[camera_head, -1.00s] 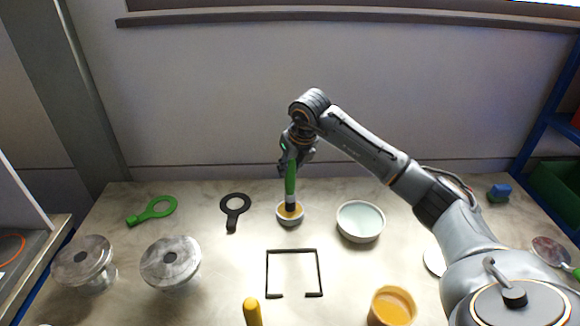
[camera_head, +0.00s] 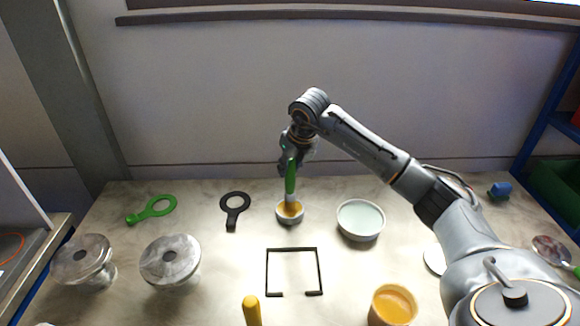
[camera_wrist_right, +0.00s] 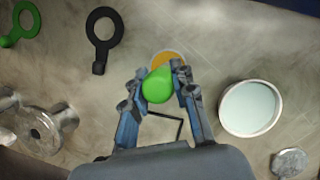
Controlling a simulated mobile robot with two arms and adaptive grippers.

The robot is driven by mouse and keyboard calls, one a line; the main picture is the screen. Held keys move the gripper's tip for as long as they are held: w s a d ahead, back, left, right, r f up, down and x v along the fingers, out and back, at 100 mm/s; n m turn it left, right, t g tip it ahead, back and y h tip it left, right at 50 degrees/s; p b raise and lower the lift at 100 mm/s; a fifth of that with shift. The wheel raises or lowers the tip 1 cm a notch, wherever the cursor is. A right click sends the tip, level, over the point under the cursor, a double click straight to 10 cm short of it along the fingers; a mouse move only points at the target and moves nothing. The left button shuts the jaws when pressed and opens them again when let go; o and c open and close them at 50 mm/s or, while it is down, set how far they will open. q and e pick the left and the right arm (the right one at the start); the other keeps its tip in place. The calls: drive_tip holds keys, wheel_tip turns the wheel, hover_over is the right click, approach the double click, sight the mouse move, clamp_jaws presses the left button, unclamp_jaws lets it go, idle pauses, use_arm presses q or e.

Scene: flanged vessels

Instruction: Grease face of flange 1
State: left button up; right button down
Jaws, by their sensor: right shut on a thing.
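My right gripper (camera_head: 291,163) is shut on the green handle of a brush (camera_head: 291,178), which points down, nearly upright. The handle's rounded end also shows between the fingers in the right wrist view (camera_wrist_right: 158,85). Two grey metal flanged vessels stand at the left: one further left (camera_head: 82,260) and one nearer the middle (camera_head: 170,261). No label shows which is flange 1. My left gripper is out of view.
A green ring tool (camera_head: 155,208) and a black ring tool (camera_head: 234,209) lie behind the vessels. A white bowl (camera_head: 360,221) stands right of the grease bowl. A black square frame (camera_head: 268,270), a yellow handle (camera_head: 252,311) and an orange-filled cup (camera_head: 393,306) are nearer. A blue object (camera_head: 500,190) lies far right.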

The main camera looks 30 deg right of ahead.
idle(0.5)
drive_tip(key=shift+r+p, duration=2.25)
drive_tip(key=shift+r, duration=1.25)
